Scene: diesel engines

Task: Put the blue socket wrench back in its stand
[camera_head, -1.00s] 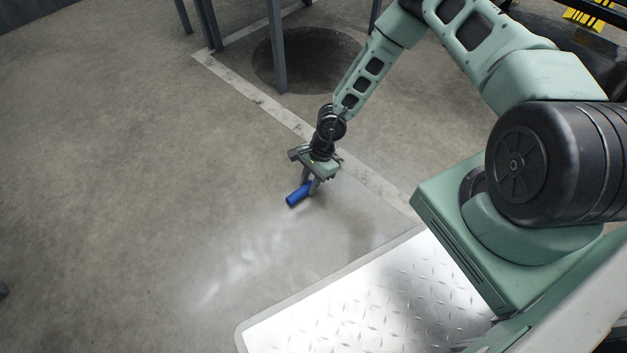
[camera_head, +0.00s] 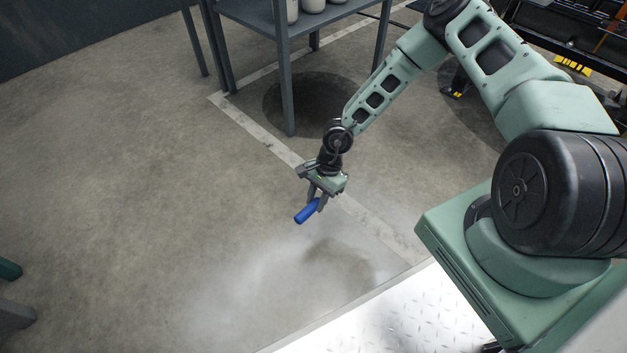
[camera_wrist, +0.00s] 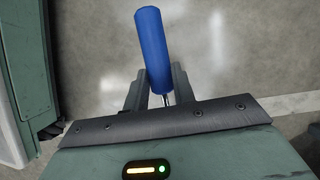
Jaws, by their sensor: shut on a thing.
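My gripper (camera_head: 318,198) is shut on the blue socket wrench (camera_head: 306,213). The wrench's blue handle points down and to the left in the head view, clear of the floor. In the wrist view, the blue socket wrench (camera_wrist: 154,50) sticks out past the fingers of my gripper (camera_wrist: 155,85), with a bit of bright metal shaft showing between them. The rest of the wrench is hidden behind the gripper body. The stand cannot be made out in these frames.
A grey metal table (camera_head: 262,22) with pale containers (camera_head: 312,4) stands at the back. Green and grey parts (camera_head: 12,290) show at the left edge. A black unit with yellow marks (camera_head: 572,65) is at the back right. The concrete floor at left is open.

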